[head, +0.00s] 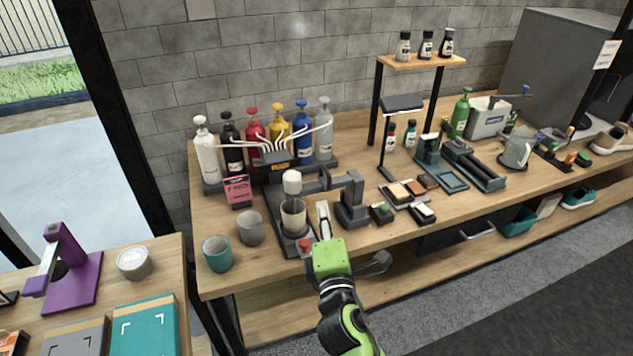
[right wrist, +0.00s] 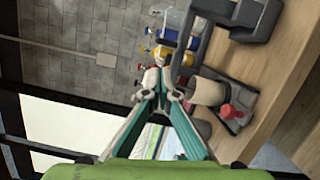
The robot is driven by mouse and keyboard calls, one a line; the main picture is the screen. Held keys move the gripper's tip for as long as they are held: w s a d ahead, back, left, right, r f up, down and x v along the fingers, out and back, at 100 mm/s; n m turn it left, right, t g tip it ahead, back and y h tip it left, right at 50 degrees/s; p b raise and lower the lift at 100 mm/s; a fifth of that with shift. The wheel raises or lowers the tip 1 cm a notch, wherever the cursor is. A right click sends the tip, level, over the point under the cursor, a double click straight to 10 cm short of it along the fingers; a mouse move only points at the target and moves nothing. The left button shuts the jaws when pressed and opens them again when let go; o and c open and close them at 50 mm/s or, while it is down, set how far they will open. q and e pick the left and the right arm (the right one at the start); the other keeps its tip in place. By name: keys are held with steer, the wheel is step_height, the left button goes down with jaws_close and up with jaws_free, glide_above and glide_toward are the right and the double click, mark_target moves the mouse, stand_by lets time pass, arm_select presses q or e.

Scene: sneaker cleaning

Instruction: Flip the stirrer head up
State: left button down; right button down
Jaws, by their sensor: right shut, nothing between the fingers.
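The stirrer (head: 352,196) is a dark grey machine near the front of the workbench, with its arm roughly level. Its pale stirrer head (head: 292,184) is at the arm's left end, above a beige cup (head: 293,216) on the dark base. A red knob (head: 304,244) is at the base's front; it also shows in the right wrist view (right wrist: 226,111). My right gripper (head: 322,206) is shut and empty, just right of the cup and left of the stirrer's post. Its fingertips meet in the right wrist view (right wrist: 153,85). I cannot tell whether they touch the stirrer. My left gripper is not visible.
Teal (head: 217,253) and grey (head: 250,228) cups stand left of the stirrer. Several coloured bottles (head: 278,125) with a dispenser stand behind it. A green-buttoned box (head: 382,212) and brush blocks (head: 403,192) lie to the right.

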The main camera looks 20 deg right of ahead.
steer(key=shift+w+d+r, duration=0.1)
steer(key=shift+d+r, duration=0.05)
steer(key=shift+r, duration=0.1)
steer(key=w+d+p, duration=0.2)
steer(key=w, duration=0.7)
steer(key=shift+w+r, duration=0.15)
steer(key=shift+w, duration=0.25)
steer(key=shift+r, duration=0.15)
